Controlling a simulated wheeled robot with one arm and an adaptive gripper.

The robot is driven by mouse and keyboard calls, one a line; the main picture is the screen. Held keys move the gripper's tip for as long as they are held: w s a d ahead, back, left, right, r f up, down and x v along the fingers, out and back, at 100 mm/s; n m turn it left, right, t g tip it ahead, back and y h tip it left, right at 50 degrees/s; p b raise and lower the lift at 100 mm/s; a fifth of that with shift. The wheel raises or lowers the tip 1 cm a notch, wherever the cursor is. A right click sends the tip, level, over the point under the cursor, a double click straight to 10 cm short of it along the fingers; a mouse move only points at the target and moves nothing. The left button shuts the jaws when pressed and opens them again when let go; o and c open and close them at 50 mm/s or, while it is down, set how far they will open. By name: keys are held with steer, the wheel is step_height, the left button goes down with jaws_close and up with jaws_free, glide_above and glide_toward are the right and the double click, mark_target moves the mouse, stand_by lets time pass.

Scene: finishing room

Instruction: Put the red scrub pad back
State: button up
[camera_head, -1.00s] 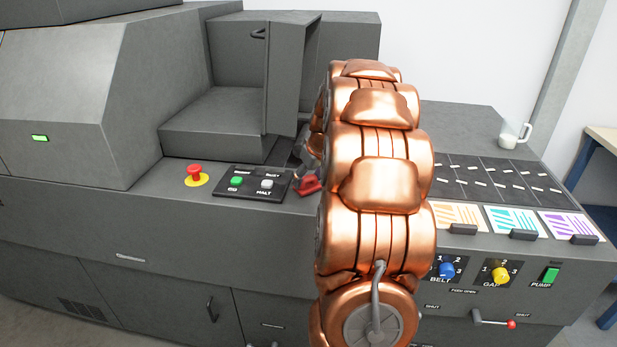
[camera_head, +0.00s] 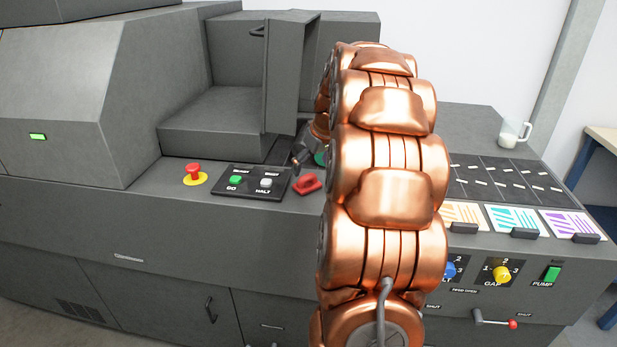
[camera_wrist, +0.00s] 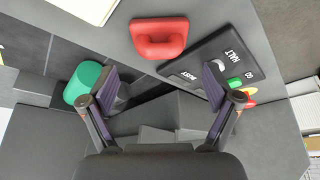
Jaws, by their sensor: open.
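The red scrub pad (camera_head: 307,184), a red block with a raised handle, lies on the grey machine ledge just right of the black button panel. It also shows at the top of the wrist view (camera_wrist: 160,40). My gripper (camera_wrist: 160,86) is open, with nothing between its two fingers, and is apart from the pad. In the head view my gripper (camera_head: 302,158) shows only partly, behind and above the pad, beside my copper arm.
The button panel (camera_head: 252,182) with green and white buttons and a red stop knob (camera_head: 194,174) are left of the pad. A green round object (camera_wrist: 86,82) is by the left finger. A white mug (camera_head: 514,134) stands far right. My arm hides the ledge's middle.

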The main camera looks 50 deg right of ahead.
steer(key=b+v, duration=0.2)
steer(key=v, duration=0.5)
steer(key=s+a+f+g+y, duration=0.1)
steer(key=s+a+f, duration=0.1)
steer(key=a, duration=0.7)
steer(key=s+a+f+n+g, duration=0.1)
steer(key=s+a+f, duration=0.1)
steer(key=a, duration=0.6)
steer(key=s+a+f+g+y, duration=0.1)
steer(key=s+a+f, duration=0.2)
steer(key=a, duration=0.6)
steer(key=s+a+f+g, duration=0.1)
steer(key=s+a+f, duration=0.1)
steer(key=s, duration=0.4)
steer(key=s+a+f+g, duration=0.1)
steer(key=s+a+f, duration=0.2)
steer(key=s+a, duration=0.2)
steer(key=s+a+f+n+g+h, duration=0.1)
steer(key=s+a+f, duration=0.2)
steer(key=s, duration=0.4)
steer(key=shift+s+a+p, duration=0.3)
steer(key=shift+s, duration=0.05)
steer(key=shift+f, duration=0.1)
